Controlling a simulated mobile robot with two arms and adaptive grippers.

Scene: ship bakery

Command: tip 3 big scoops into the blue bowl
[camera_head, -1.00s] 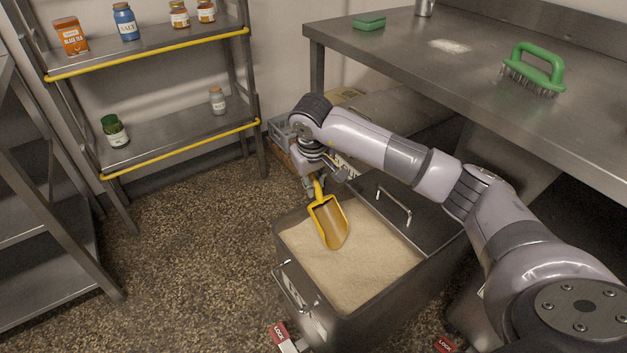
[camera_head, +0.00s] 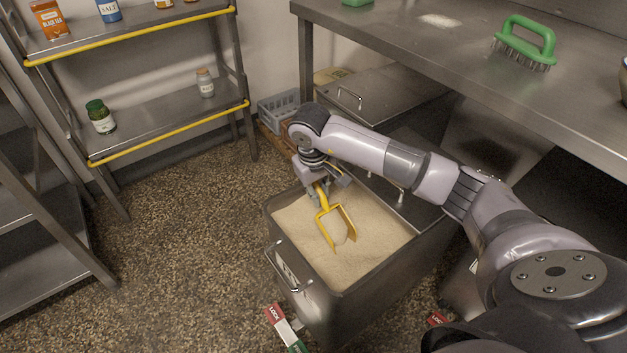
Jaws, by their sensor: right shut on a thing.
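A yellow scoop (camera_head: 323,207) is in the bin (camera_head: 372,277) of pale, grainy powder (camera_head: 365,243). My right gripper (camera_head: 317,188) is shut on the scoop's handle, above the bin's far left side. The scoop points down toward the powder, with its yellow edges showing around a pale middle. I cannot tell whether that is powder inside it, or how deep its tip sits. No blue bowl and no left gripper show in view.
A steel table (camera_head: 455,55) with a green-handled brush (camera_head: 526,43) stands at upper right. A cut-off rounded thing (camera_head: 624,82) is at the right edge. Shelves (camera_head: 165,117) with jars stand at left. A grey crate (camera_head: 279,108) lies behind the bin. Floor left of the bin is clear.

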